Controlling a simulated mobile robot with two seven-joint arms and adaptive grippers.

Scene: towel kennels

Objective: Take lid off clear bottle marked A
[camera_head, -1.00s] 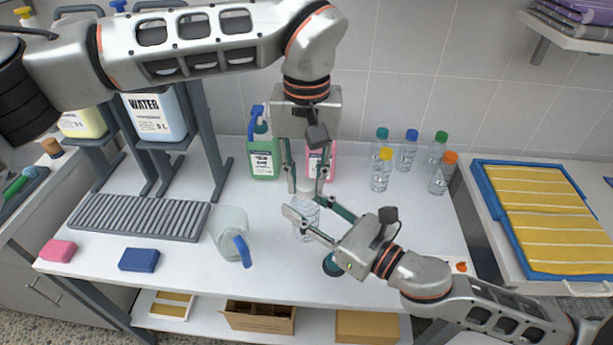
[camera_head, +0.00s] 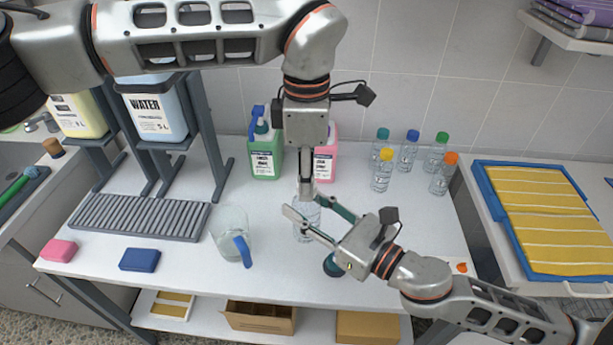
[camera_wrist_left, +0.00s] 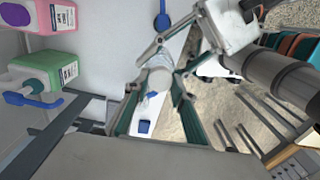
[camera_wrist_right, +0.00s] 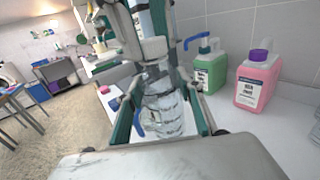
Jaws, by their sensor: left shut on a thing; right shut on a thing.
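A clear bottle (camera_head: 307,222) stands upright near the middle of the white table; it also shows in the right wrist view (camera_wrist_right: 165,110). My right gripper (camera_head: 307,214) comes in from the right and is shut around its body. A white lid (camera_wrist_right: 153,47) is above the neck. My left gripper (camera_head: 306,186) points down from above and is shut on the lid, its fingers now edge-on in the head view. The left wrist view (camera_wrist_left: 158,65) looks down on this grip. I cannot tell whether lid and neck touch. No letter A is readable.
A clear jug with a blue handle (camera_head: 231,240) stands left of the bottle. Green (camera_head: 264,155) and pink (camera_head: 325,163) soap containers stand behind. Several capped bottles (camera_head: 382,172) stand at the back right. A grey slatted rack (camera_head: 140,217) and blue sponge (camera_head: 139,260) lie left.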

